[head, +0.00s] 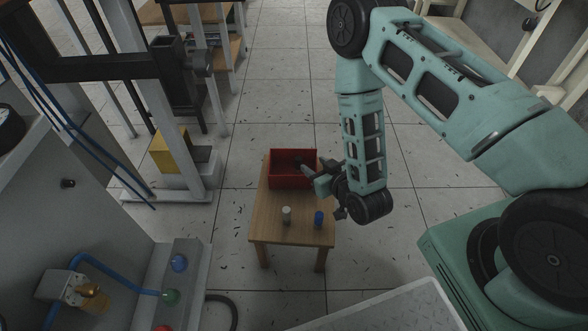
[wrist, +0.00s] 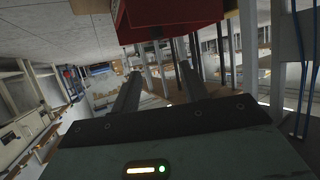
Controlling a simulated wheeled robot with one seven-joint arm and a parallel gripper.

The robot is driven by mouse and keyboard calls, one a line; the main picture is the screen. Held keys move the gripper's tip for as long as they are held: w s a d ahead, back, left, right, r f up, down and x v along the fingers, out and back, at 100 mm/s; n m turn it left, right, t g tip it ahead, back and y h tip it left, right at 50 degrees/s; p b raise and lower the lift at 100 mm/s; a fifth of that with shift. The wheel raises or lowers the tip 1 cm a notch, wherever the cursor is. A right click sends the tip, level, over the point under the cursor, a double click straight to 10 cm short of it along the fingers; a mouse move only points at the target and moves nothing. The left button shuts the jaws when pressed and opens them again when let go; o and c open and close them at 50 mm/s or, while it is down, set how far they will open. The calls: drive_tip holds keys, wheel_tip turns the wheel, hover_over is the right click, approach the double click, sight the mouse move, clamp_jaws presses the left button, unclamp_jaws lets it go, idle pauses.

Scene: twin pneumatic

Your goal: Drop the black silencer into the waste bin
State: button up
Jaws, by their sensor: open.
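A red open box (head: 293,182), which looks like the waste bin, stands on a small wooden table (head: 262,225). My gripper (head: 309,172) is at the box's right side, pointing left, with its fingers near or over the rim. In the wrist view my gripper (wrist: 160,72) has its fingers apart, with nothing seen between them. The red box (wrist: 175,18) shows at the top of that view, beyond the fingertips. I cannot make out the black silencer for certain; a dark shape inside the red box could be it or a fingertip.
A white silencer (head: 286,215) and a blue silencer (head: 318,218) stand upright at the table's front. A yellow box (head: 169,151) and a grey container (head: 202,165) are by the rack at left. A grey machine (head: 75,215) fills the lower left. Floor behind the table is clear.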

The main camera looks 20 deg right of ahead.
drive_tip(key=v, duration=0.8)
drive_tip(key=shift+s+p, duration=0.35)
drive_tip(key=shift+p, duration=0.05)
drive_tip(key=shift+d+r, duration=0.1)
drive_tip(key=shift+r, duration=0.05)
